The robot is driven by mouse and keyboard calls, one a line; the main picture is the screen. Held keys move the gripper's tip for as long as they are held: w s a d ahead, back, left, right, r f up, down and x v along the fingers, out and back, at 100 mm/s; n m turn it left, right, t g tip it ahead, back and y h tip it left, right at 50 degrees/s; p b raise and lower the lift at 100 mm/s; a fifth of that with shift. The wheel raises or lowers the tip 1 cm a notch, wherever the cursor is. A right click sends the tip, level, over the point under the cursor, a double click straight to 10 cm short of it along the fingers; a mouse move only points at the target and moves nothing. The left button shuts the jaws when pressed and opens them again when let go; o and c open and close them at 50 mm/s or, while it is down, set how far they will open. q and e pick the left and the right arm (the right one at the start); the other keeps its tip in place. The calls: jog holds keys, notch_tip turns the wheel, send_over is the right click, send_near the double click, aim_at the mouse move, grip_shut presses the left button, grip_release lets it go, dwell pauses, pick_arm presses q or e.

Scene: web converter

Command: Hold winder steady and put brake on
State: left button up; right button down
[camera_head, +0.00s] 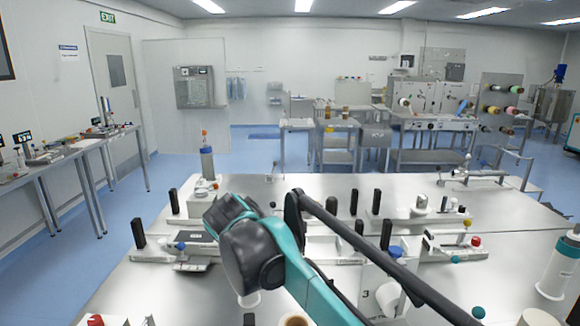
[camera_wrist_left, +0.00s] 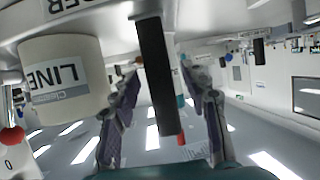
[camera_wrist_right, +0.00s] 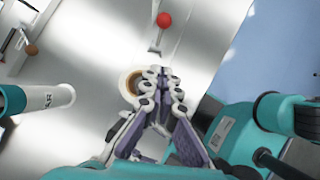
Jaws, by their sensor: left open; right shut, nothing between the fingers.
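In the left wrist view my left gripper (camera_wrist_left: 170,112) is open, with its fingers on either side of a black upright bar (camera_wrist_left: 160,75). I cannot tell whether they touch it. A white roll (camera_wrist_left: 65,80) with a liner label sits beside it, under a surface marked with letters ending in "DER", and the picture is upside down. A red knob (camera_wrist_left: 12,138) is at the left edge. In the right wrist view my right gripper (camera_wrist_right: 162,85) is shut and empty, above a white roll with a brown core (camera_wrist_right: 130,82). A red ball knob (camera_wrist_right: 164,19) on a lever lies beyond the fingertips.
The steel table (camera_head: 150,290) carries several black posts and small stations, including one with a red knob (camera_head: 475,241). A white cylinder (camera_head: 555,270) stands at the right. My teal and black arm links cover the table's middle. Benches line the left wall.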

pick_arm(q)
jog(key=v, duration=1)
jog(key=shift+f, duration=0.15)
